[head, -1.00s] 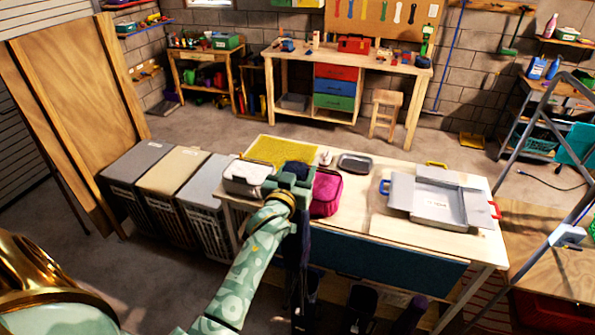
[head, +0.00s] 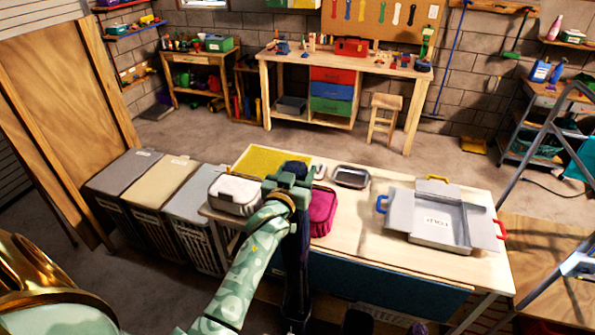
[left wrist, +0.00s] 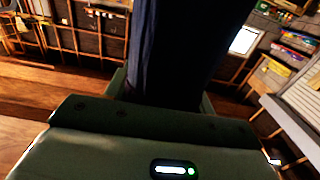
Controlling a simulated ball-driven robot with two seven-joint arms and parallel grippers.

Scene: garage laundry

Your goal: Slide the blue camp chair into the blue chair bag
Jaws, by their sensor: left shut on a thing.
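My left gripper (head: 288,187) is shut near the upper end of a long, dark blue bundle, which looks like the folded blue camp chair (head: 297,255). The bundle hangs roughly upright in front of the table. Its top shows just above the gripper, and its lower end is dark and partly hidden by my arm. In the left wrist view the bundle (left wrist: 180,50) rises as a wide dark shape from between the fingers. I cannot make out the blue chair bag for certain. My right gripper is not in view.
A wooden table (head: 370,215) stands close ahead, with a white-lidded box (head: 236,193), a pink pouch (head: 322,212), a small tray (head: 351,177) and an open grey box (head: 440,222). Lidded hampers (head: 130,170) stand at left. A stepladder (head: 535,165) is at right.

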